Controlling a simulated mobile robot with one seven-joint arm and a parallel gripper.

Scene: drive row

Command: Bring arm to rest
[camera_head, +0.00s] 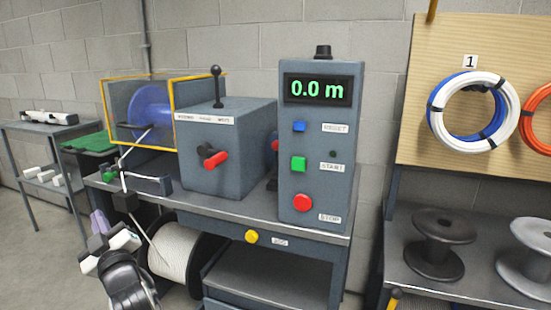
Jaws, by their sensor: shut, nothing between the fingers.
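My gripper (99,224) is at the lower left, in front of the bench (230,208) and left of the white cable spool (172,255). It is shut and empty, with its narrow end pointing up and away. It appears apart from the bench, though the depth is hard to judge. My dark wrist is below it at the picture's bottom edge.
The bench holds a guarded blue reel (151,112), a grey drive box (228,150) and a control panel (320,145) reading 0.0 m. A cable guide with a green knob (111,173) is close above my gripper. Floor shows at left.

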